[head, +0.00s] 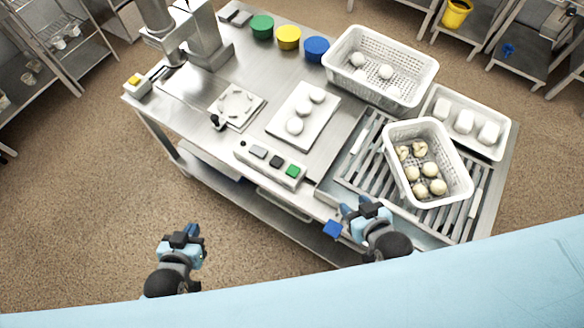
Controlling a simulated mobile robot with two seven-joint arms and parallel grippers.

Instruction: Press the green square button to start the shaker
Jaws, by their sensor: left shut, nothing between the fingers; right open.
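The green square button (293,171) is at the right end of a light control panel (268,177) on the table's front edge. The panel also carries a grey button (258,152) and a black button (276,161). My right gripper (346,220) is open near the front edge, to the right of and nearer than the green button, apart from it. My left gripper (193,231) is shut and empty over the floor in front of the table, well away from the panel. The slatted rack (363,178), perhaps the shaker, bears a perforated white basket (459,176) with several dough-like balls.
A second perforated basket (345,36) with white balls stands behind. A white tray (504,143) with white blocks lies at the right. A white board (316,124) with 3 balls lies mid-table. Green, yellow and blue tubs line the back.

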